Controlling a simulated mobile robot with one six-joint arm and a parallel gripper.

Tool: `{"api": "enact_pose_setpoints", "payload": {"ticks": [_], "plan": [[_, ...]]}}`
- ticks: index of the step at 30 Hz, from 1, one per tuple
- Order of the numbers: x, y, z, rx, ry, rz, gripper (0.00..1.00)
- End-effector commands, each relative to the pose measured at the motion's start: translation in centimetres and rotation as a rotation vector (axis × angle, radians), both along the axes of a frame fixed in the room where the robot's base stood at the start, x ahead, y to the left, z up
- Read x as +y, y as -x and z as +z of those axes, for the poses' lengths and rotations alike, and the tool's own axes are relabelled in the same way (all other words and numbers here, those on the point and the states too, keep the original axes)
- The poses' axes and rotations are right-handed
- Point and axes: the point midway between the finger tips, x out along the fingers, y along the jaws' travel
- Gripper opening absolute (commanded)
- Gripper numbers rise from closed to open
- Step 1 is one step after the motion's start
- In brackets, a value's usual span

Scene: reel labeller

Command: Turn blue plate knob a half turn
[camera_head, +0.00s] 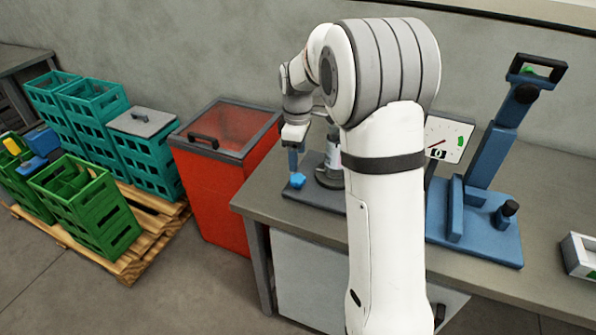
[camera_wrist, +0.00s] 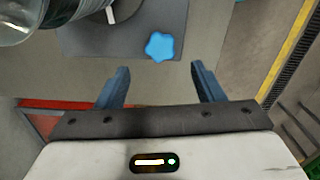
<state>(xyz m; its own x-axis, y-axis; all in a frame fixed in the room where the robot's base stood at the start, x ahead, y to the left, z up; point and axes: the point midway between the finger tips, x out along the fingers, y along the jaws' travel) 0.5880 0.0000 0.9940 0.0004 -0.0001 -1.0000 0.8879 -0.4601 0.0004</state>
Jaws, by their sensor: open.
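The blue plate knob (camera_head: 297,181) is a small lobed, star-shaped knob on a dark grey plate (camera_head: 311,196) near the left end of the bench. It also shows in the wrist view (camera_wrist: 159,46), beyond my fingertips and near the plate's edge. My gripper (camera_head: 293,168) is just above the knob in the head view. In the wrist view my gripper (camera_wrist: 160,69) is open, its two blue fingers apart with nothing between them. The knob lies between the lines of the fingers; I see no contact.
A glass vessel (camera_wrist: 60,10) stands on the plate close to the knob, partly hidden by my arm in the head view. A blue stand (camera_head: 492,150) and a dial (camera_head: 449,139) are to the right. A red bin (camera_head: 219,188) stands left of the bench (camera_head: 264,204).

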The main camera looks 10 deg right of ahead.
Motion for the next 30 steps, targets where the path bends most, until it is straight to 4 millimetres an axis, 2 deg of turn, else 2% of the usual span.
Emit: {"api": "enact_pose_setpoints", "payload": {"ticks": [9,15,25,30], "plan": [[-0.1,0.1,-4.8,0.004,0.000,0.000,0.62],[-0.1,0.0,-7.0,0.002,0.000,-0.001,0.62],[-0.1,0.0,-7.5,0.001,0.000,-0.002,0.62],[-0.1,0.0,-7.4,0.001,0.000,-0.002,0.49]]}}
